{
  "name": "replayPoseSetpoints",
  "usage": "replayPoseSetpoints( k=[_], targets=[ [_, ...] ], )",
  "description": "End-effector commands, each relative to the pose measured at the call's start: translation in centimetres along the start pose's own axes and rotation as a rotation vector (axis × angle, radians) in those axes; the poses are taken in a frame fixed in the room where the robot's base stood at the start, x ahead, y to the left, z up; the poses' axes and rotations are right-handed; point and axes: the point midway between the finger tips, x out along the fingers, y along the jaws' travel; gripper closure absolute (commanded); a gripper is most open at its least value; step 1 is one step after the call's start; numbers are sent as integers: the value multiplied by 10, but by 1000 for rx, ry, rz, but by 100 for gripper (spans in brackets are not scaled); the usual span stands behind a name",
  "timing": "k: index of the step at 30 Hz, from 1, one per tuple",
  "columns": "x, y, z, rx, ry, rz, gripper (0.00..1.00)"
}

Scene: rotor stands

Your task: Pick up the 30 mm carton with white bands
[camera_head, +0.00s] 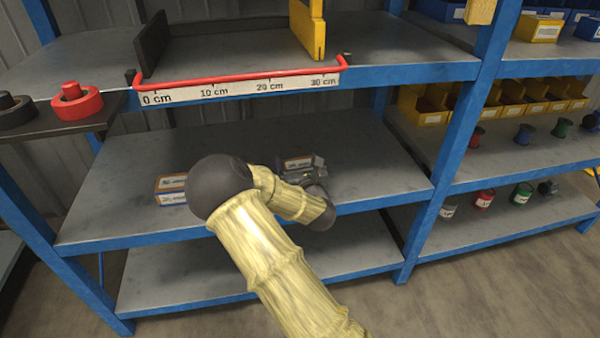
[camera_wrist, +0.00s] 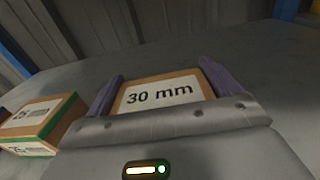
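The 30 mm carton (camera_wrist: 160,92) is brown with a white label reading "30 mm" in the wrist view. It lies between the two purple fingers of my gripper (camera_wrist: 162,78), one along each side. The fingers are very close to its sides, but I cannot tell whether they press on it. Its bands are hidden here. In the head view my gripper (camera_head: 303,172) is low over the middle shelf, at a brown carton (camera_head: 298,162) with a white label, partly covered by the gripper.
A carton with green bands (camera_wrist: 42,122) stands left of my gripper in the wrist view. Blue-banded packaging (camera_head: 171,197) shows left of my arm on the middle shelf (camera_head: 340,150). The upper shelf's blue front edge (camera_head: 400,75) and a red bar (camera_head: 240,76) are above.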

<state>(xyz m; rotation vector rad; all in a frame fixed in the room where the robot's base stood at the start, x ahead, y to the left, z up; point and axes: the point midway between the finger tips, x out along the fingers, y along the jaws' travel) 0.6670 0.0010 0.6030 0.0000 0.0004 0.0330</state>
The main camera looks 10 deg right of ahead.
Motion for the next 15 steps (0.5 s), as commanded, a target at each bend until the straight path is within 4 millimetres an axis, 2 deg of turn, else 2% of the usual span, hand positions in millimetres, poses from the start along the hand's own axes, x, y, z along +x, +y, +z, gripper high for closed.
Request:
replayPoseSetpoints(
  k=[1,4,11,15],
  targets=[
    [0,0,0,0,0,1,22],
    [0,1,0,0,0,1,41],
    [0,1,1,0,-1,2,42],
    [0,1,12,0,-3,2,42]
  ],
)
